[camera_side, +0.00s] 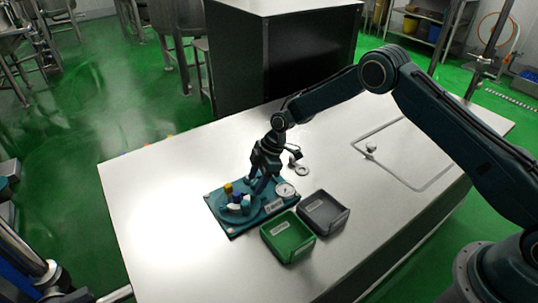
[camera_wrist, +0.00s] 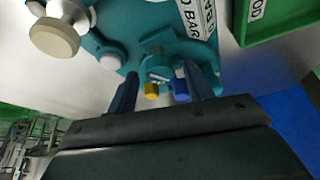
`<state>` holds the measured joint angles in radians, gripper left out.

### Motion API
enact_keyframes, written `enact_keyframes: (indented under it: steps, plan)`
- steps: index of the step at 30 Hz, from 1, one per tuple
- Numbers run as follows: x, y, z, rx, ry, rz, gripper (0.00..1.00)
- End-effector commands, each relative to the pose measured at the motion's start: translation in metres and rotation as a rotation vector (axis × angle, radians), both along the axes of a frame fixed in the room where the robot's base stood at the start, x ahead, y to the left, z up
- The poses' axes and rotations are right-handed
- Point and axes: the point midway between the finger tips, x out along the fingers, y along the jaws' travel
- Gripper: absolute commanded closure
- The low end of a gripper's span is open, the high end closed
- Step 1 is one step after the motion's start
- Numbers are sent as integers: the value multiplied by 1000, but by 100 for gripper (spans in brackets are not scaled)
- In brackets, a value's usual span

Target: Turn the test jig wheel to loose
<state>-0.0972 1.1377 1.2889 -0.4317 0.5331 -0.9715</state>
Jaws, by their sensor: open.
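The teal test jig (camera_side: 222,217) lies on the steel table, with a teal round part carrying yellow (camera_side: 229,188) and blue (camera_side: 237,195) knobs near its left end. My gripper (camera_side: 254,190) points down over the jig. In the wrist view my gripper (camera_wrist: 162,72) is open, its fingers either side of a teal part (camera_wrist: 160,62) with a yellow knob (camera_wrist: 152,91) and a blue knob (camera_wrist: 181,88). I cannot tell whether the fingers touch it, or which part is the wheel. A pale round knob (camera_wrist: 54,38) sits at upper left. No loose marking is readable.
A white-faced gauge (camera_side: 285,190) stands at the jig's right end. A green bin (camera_side: 288,252) and a grey bin (camera_side: 337,225) stand close by at the right. The table (camera_side: 150,210) left of the jig is clear.

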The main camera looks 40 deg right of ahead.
Motion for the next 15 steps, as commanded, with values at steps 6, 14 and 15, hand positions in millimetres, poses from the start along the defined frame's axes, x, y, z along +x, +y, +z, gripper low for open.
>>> enact_keyframes:
  steps: [6,14,15]
  plan:
    - [0,-2,5,0,0,-1,48]
    - [-2,-11,28,0,-3,-1,48]
    - [-3,-13,33,0,-3,-1,48]
